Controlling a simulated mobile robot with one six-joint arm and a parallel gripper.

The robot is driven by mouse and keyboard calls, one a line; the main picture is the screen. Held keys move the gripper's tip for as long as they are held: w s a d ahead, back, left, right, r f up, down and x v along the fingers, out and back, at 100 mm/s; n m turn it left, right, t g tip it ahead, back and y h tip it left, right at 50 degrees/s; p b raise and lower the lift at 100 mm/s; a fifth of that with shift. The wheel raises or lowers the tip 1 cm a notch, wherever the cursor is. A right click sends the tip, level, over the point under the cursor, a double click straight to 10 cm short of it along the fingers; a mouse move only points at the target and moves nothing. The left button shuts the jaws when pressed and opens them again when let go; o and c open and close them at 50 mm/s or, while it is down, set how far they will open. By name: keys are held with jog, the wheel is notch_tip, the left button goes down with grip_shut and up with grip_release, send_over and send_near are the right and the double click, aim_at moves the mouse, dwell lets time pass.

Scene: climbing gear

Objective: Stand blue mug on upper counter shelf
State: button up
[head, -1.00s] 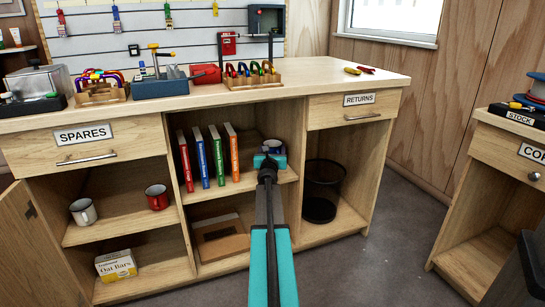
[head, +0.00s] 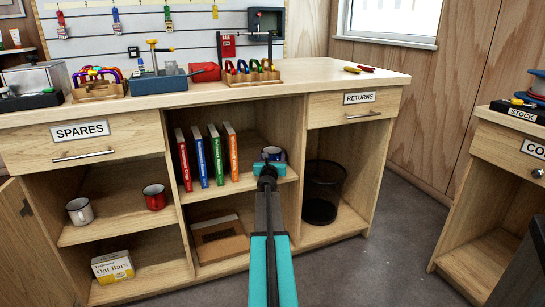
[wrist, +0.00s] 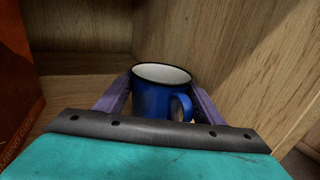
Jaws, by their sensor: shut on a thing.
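The blue mug (wrist: 152,98) has a white inside and a dark rim. In the wrist view it is upright between the two purple fingers of my gripper (wrist: 158,100), which is shut on it, with its handle toward the right. In the head view the mug (head: 273,150) shows just past my gripper (head: 268,164), mostly hidden by it. It is in the middle bay of the counter, at the upper shelf (head: 245,184), right of the books. I cannot tell whether its base touches the shelf.
Several upright books (head: 207,155) stand left of the mug on the same shelf. The bay's wood side wall (wrist: 245,60) is close on the right. A white mug (head: 80,211) and a red mug (head: 155,197) stand in the left bay. A black wire bin (head: 322,192) stands in the right bay.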

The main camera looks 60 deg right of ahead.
jog(key=shift+f, duration=0.15)
jog(key=o, duration=1.1)
jog(key=shift+o, duration=0.2)
jog(key=shift+r, duration=0.2)
jog(key=shift+p+v, duration=0.35)
jog(key=shift+v, duration=5.65)
jog(key=shift+f, duration=0.1)
